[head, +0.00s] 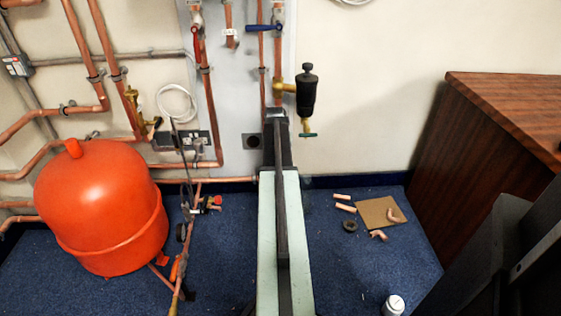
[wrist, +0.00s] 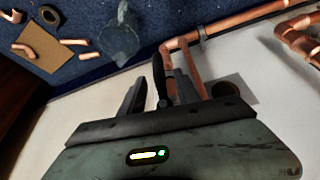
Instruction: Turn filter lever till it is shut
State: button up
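The black filter body (head: 307,92) hangs on a brass fitting at the wall, right of my arm's end. A small teal lever (head: 307,135) sits at its bottom. My gripper (head: 276,118) is at the wall, just left of and lower than the filter body. In the wrist view its two fingers (wrist: 160,92) stand apart. A thin black handle (wrist: 159,76) shows between them, with gaps on both sides. I cannot tell whether it is the filter lever or whether a finger touches it. My arm hides the pipe foot behind it in the head view.
A blue lever (head: 263,28) and a red lever (head: 197,32) are higher on the pipes. A big orange tank (head: 100,205) stands at left. A wooden cabinet (head: 490,150) stands at right. Loose fittings lie by a cardboard piece (head: 374,214) on the floor.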

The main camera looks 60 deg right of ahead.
jog(key=b+x, duration=0.2)
jog(key=x, duration=0.1)
jog(key=shift+f, duration=0.3)
jog(key=shift+r, duration=0.1)
grip_shut()
jog(key=shift+w+a, duration=0.1)
jog(key=shift+w, duration=0.1)
dwell(0.8)
